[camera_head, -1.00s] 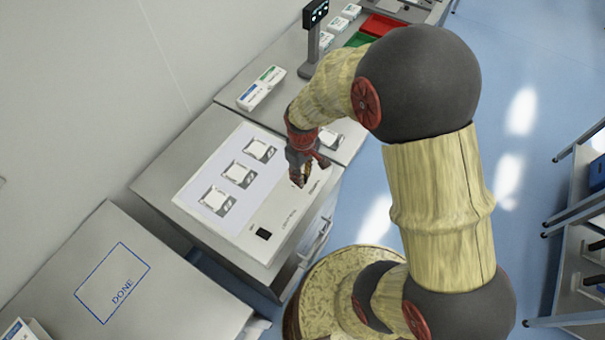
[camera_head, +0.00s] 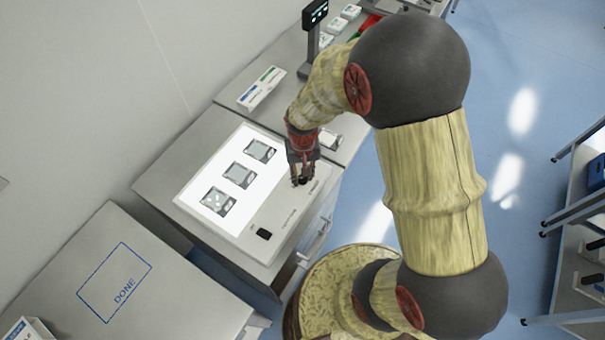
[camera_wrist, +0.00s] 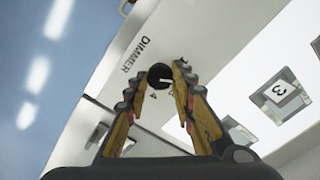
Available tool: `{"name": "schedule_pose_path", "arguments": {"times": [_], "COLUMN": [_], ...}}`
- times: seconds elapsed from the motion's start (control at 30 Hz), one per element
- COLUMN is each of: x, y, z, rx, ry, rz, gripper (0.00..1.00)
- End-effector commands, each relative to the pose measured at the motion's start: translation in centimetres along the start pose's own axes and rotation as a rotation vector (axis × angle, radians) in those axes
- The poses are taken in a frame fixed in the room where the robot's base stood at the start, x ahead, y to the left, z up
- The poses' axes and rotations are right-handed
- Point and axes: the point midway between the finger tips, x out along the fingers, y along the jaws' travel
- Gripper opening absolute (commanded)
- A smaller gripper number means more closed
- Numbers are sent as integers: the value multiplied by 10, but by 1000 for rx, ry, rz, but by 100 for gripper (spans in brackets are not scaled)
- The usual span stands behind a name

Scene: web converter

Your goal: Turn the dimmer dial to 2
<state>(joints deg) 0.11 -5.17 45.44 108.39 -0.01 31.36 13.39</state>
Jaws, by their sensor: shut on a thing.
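The dimmer dial (camera_wrist: 158,75) is a small dark round knob with a pale pointer mark. It sits on the light-grey panel beside the printed word DIMMER, and a 4 is readable near it. My gripper (camera_wrist: 160,82) has one finger on each side of the dial and is shut on it. In the head view my gripper (camera_head: 300,178) points down at the front part of the panel and mostly hides the dial. The light panel (camera_head: 195,187) glows bright white.
Several dark-looking samples (camera_head: 239,174) lie on the lit panel. A black switch (camera_head: 264,233) is near its front corner. A cabinet marked DONE (camera_head: 145,258) stands at lower left. A display post (camera_head: 311,40) and a white box (camera_head: 262,88) stand behind.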

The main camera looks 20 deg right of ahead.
Motion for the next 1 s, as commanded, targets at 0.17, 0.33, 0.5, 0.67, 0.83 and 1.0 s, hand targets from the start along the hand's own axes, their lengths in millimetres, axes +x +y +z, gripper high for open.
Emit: {"name": "schedule_pose_path", "arguments": {"times": [0.17, 0.33, 0.5, 0.67, 0.83, 1.0], "x": [0, 0, 0, 0, 0, 0], "y": [0, 0, 0, 0, 0, 0], "z": [0, 0, 0, 0, 0, 0], "rx": [68, 101, 111, 111, 110, 110], "ry": [0, 1, 1, 1, 1, 1], "rz": [0, 0, 0, 0, 0, 0], "gripper": [0, 0, 0, 0, 28, 38]}}
